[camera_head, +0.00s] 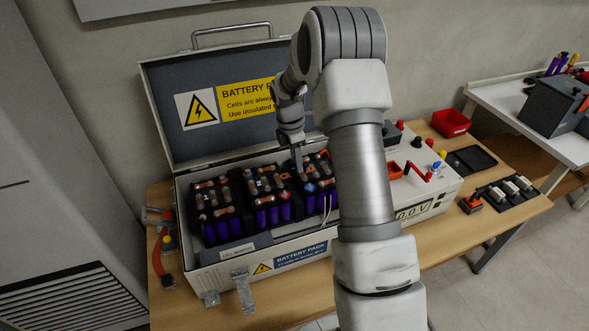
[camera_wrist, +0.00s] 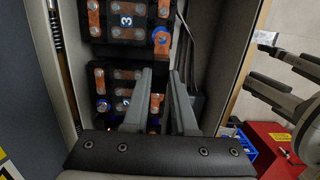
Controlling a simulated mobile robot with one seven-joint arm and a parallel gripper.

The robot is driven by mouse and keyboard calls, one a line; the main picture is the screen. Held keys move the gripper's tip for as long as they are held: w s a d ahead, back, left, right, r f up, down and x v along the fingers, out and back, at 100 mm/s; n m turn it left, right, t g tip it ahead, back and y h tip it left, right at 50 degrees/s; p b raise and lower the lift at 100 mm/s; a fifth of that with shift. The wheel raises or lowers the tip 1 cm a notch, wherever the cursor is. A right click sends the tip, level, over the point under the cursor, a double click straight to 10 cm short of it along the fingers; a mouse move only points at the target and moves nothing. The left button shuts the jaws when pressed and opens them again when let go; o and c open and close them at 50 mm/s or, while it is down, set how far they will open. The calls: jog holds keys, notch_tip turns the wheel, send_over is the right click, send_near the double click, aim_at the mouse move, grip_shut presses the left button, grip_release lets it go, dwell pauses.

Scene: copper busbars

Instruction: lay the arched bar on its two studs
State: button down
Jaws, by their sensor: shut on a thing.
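The open battery pack (camera_head: 258,252) holds three dark modules with purple cells, copper busbars and studs on top. My gripper (camera_head: 298,172) points down over the right-hand module (camera_head: 318,186). In the wrist view my gripper's two grey fingers (camera_wrist: 160,72) stand a small gap apart over a module with copper bars (camera_wrist: 126,74). Another module, marked 3 (camera_wrist: 126,21), lies beyond the fingertips. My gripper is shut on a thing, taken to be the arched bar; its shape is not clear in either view. I cannot tell which two studs belong to it.
The pack's raised lid (camera_head: 215,140) stands behind the modules. To the right is a white unit with a display (camera_head: 412,211) and a red crank (camera_head: 420,172). A red bin (camera_head: 451,122) and black trays (camera_head: 470,160) lie further right. Tools (camera_head: 167,243) lie left of the pack.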

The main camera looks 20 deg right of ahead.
notch_tip(320, 180, down, 6)
jog(key=b, duration=0.4)
jog(key=shift+r, duration=0.1)
jog(key=shift+r, duration=0.1)
dwell(0.4)
dwell(0.5)
jog(key=shift+f, duration=0.95)
jog(key=shift+f, duration=0.2)
jog(key=c, duration=0.6)
grip_release()
jog(key=shift+c, duration=0.2)
